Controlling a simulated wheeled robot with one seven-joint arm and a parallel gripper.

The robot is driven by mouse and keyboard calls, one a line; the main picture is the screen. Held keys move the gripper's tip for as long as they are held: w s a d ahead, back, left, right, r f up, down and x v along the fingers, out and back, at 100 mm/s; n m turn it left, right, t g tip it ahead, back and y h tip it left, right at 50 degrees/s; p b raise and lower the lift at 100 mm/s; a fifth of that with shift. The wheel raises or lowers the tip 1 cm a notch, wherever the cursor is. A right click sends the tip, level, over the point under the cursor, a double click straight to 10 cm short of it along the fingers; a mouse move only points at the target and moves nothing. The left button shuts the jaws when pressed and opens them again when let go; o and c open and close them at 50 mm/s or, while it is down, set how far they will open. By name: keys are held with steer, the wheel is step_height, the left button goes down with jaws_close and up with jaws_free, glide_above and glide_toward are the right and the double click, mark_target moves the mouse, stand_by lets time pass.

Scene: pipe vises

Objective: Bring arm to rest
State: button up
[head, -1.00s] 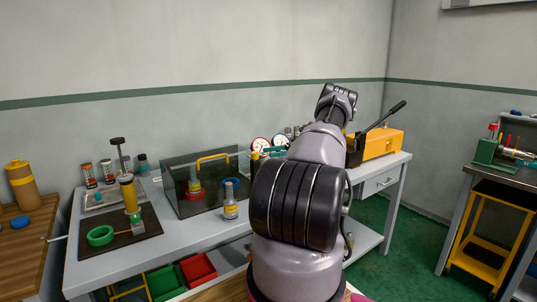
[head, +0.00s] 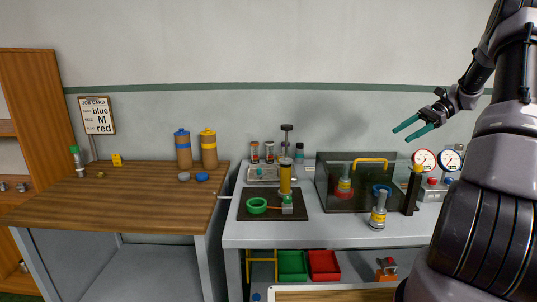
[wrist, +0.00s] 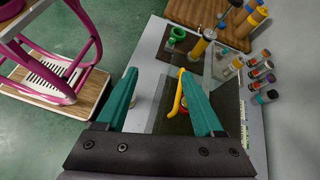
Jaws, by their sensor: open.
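My arm (head: 500,180) rises along the right side of the head view. My gripper (head: 413,128) is raised above the right part of the grey workbench (head: 265,232). Its green fingers are apart with nothing between them. The wrist view also shows the two fingers (wrist: 158,106) spread, with the bench and a clear box below them. The gripper touches nothing that I can see.
The clear box (head: 335,195) with a yellow handle stands on the bench below and left of my gripper. Dial gauges (head: 424,160) stand at the right. A wooden table (head: 130,205) is at left. A pink-framed stool (wrist: 72,70) shows in the wrist view.

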steer(key=s+a+r+n+t+h, duration=0.1)
steer(key=s+a+r+n+h, duration=0.2)
steer(key=s+a+r, duration=0.3)
steer(key=s+a+r+n+h, duration=0.2)
steer(key=s+a+r+h, duration=0.25)
steer(key=a, duration=0.45)
steer(key=s+a+r+n+t+h, duration=0.1)
steer(key=s+a+r+n+t, duration=0.1)
steer(key=s, duration=0.6)
steer(key=s+a+r+n+t+h, duration=0.1)
steer(key=s+a+n+t, duration=0.2)
steer(key=s, duration=0.6)
steer(key=shift+s+a+r+t, duration=0.2)
steer(key=shift+a+r+t, duration=0.35)
steer(key=shift+t, duration=0.55)
